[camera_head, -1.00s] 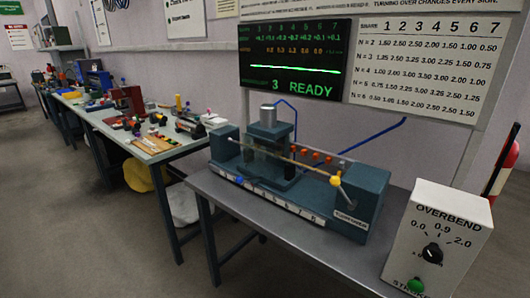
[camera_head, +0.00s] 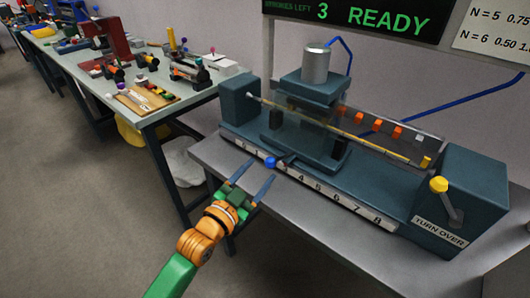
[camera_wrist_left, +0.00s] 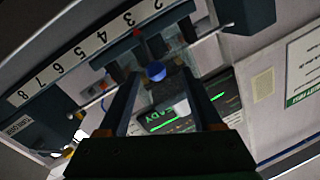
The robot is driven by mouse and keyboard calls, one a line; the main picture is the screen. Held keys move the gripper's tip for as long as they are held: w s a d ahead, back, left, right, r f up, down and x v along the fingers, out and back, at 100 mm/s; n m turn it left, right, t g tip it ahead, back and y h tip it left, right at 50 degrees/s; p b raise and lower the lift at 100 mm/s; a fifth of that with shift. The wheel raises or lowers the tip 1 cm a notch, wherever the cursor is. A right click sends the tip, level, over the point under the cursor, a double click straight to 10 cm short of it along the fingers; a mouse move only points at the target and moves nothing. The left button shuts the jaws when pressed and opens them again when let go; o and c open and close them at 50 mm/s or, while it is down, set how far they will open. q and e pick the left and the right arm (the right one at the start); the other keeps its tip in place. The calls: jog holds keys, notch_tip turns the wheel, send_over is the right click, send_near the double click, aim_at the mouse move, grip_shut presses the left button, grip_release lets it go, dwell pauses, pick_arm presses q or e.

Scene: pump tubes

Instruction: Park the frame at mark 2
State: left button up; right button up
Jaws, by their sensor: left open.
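The press frame (camera_head: 312,90), dark blue-grey with a silver cylinder on top, stands upright across the long bench machine toward its left end. A blue ball knob (camera_head: 270,162) sticks out at its front; it also shows in the left wrist view (camera_wrist_left: 156,71). A white number strip (camera_head: 345,194) runs along the machine's front. In the wrist view a red pointer (camera_wrist_left: 138,32) lies near the 2 and 3; its exact mark is unclear. My left gripper (camera_head: 252,178) is open and empty, in front of the knob and apart from it. My right gripper is out of view.
A thin rod (camera_head: 340,130) runs lengthwise through the machine beside orange blocks. A yellow-knobbed lever (camera_head: 439,184) stands at the right on the TURN OVER box (camera_head: 470,205). The screen (camera_head: 360,16) reads 3 READY. A cluttered table (camera_head: 185,105) stands at left.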

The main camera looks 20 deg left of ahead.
aim_at(270, 164)
pick_arm(q)
jog(key=w, duration=0.1)
jog(key=w+d, duration=0.1)
jog(key=w, duration=0.2)
jog(key=shift+w+d+r, duration=0.15)
jog(key=shift+w+d, duration=0.05)
jog(key=shift+d, duration=0.2)
jog(key=shift+w, duration=0.2)
jog(key=shift+s, duration=0.1)
jog(key=shift+c, duration=1.3)
grip_shut()
